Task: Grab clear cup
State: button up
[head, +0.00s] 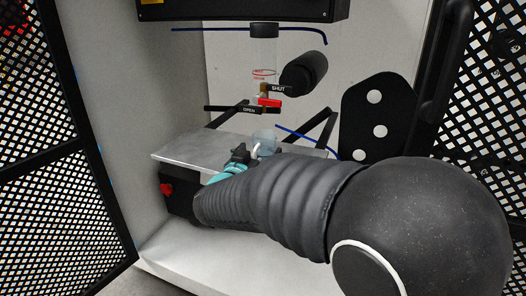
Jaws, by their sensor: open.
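The clear cup (264,137) stands on the silver metal shelf (185,153) inside the cabinet, and its lower part is mostly hidden. My gripper (254,150) is in front of the cup, at the end of my dark arm, with a teal band behind it. The gripper is small in the view and its jaws are partly hidden. It looks open, close to the cup. I cannot tell whether the fingers touch the cup.
A clear cylinder (264,50) hangs above with a red-handled valve (268,102) marked SHUT and OPEN. A black cylinder (304,70) sits beside it. A black plate with white holes (378,120) stands right. Mesh doors (55,170) flank the cabinet. A red knob (167,189) is below the shelf.

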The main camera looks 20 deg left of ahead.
aim_at(260, 150)
jog(key=w, duration=0.3)
jog(key=shift+w+f, duration=0.15)
jog(key=shift+w, duration=0.15)
jog(key=c, duration=1.4)
